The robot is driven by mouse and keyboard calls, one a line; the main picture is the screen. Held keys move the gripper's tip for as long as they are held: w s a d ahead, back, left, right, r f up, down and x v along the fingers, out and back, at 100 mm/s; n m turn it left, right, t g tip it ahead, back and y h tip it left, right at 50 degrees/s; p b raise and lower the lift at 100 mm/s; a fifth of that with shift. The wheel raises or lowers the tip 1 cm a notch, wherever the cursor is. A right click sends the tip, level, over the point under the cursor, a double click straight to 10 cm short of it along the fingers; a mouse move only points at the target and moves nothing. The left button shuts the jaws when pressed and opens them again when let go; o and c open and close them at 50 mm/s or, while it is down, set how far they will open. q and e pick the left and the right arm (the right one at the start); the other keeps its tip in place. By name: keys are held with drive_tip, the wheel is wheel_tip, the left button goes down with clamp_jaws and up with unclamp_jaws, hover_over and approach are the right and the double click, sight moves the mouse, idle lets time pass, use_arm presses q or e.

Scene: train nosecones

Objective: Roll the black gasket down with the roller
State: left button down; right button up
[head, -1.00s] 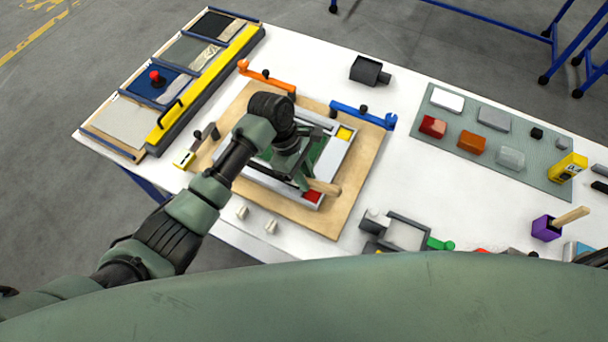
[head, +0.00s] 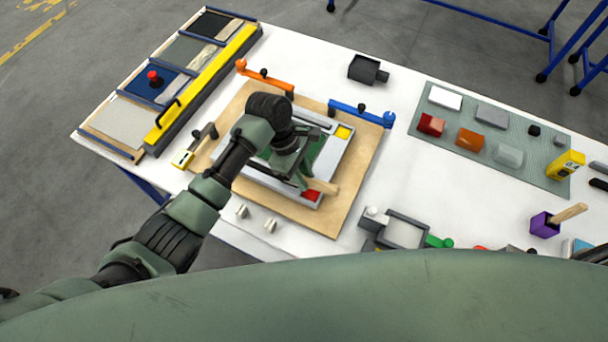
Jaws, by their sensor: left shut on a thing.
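My left gripper (head: 299,172) is over the framed panel at the middle of the table, seen from above and partly hidden by its own wrist. It is shut on the roller, whose pale wooden handle (head: 323,188) sticks out to the right of the fingers. The roller's drum is hidden. The panel has a light grey frame (head: 333,160), a green inside (head: 321,150), a yellow corner block (head: 343,132) and a red one (head: 311,195). A dark strip along the panel's far side may be the black gasket; most of it is hidden. My right gripper is out of view.
The panel lies on a wooden board (head: 357,170). An orange clamp (head: 263,77) and a blue clamp (head: 362,114) stand at its far edge. A yellow bar (head: 205,85) is at the left, a grey-green mat (head: 480,165) with several blocks at the right. White table between is mostly clear.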

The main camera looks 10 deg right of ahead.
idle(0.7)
use_arm(q)
drive_tip(key=shift+s+d, duration=0.15)
drive_tip(key=shift+d, duration=0.05)
drive_tip(key=shift+s+d+r, duration=0.1)
drive_tip(key=shift+s+d, duration=0.3)
drive_tip(key=shift+d, duration=0.3)
drive_tip(key=shift+s+f, duration=0.1)
drive_tip(key=shift+f, duration=0.1)
idle(0.9)
drive_tip(key=shift+r, duration=3.2)
